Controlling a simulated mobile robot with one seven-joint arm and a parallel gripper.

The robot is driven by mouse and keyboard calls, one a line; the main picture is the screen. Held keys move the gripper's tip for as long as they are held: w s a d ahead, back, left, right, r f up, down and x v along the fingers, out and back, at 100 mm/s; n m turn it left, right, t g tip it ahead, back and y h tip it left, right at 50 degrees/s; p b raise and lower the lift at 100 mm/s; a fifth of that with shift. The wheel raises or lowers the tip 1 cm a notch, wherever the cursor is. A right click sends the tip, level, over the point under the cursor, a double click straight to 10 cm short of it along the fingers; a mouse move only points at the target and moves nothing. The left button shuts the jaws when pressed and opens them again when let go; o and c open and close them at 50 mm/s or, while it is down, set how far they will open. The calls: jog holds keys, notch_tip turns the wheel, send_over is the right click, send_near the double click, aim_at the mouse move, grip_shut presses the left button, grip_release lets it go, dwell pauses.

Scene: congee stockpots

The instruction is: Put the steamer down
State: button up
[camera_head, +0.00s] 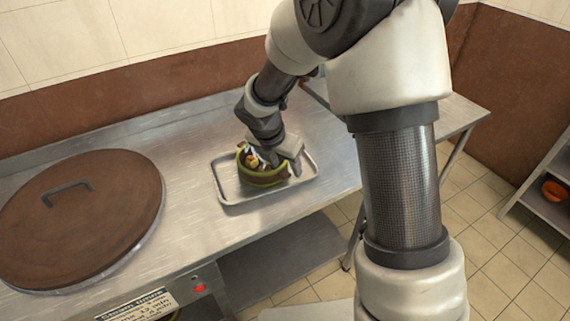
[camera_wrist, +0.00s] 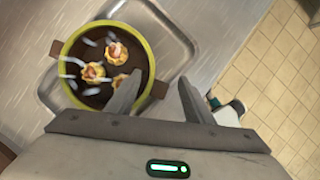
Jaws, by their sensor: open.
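The steamer (camera_head: 262,177) is a round green-rimmed basket with brown side tabs. It sits on a metal tray (camera_head: 228,190) on the steel counter. In the wrist view the steamer (camera_wrist: 66,50) holds a few yellow dumplings (camera_wrist: 117,54) on a dark base, with pale wisps like steam above. My gripper (camera_head: 279,160) is at the steamer's right side in the head view. In the wrist view my gripper (camera_wrist: 155,92) has its fingers spread apart, one finger overlapping the steamer's rim area and the other outside it. Whether a finger touches the steamer cannot be told.
A large brown round lid (camera_head: 85,235) with a handle lies on the counter (camera_head: 180,150) at the left. A label sign (camera_head: 137,307) and a red light (camera_head: 199,288) are on the counter front. A shelf (camera_head: 548,200) with an orange item stands at far right.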

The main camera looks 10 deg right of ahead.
jog(key=p+v, duration=0.4)
jog(key=v, duration=0.8)
jog(key=s+d+r+m, duration=0.6)
jog(key=s+r+m, duration=0.25)
jog(key=m, duration=0.25)
jog(key=s+d+r+m+t+y, duration=0.1)
jog(key=s+r+m, duration=0.1)
jog(key=s+m, duration=0.4)
jog(key=s+d+r+m+t+y, duration=0.1)
jog(key=s+d+r+m, duration=0.1)
jog(key=s+m, duration=0.5)
jog(key=shift+s+r+m+y, duration=0.3)
jog(key=shift+r+m, duration=0.5)
jog(key=shift+m, duration=1.4)
jog(key=shift+w+d, duration=0.1)
jog(key=shift+d, duration=0.05)
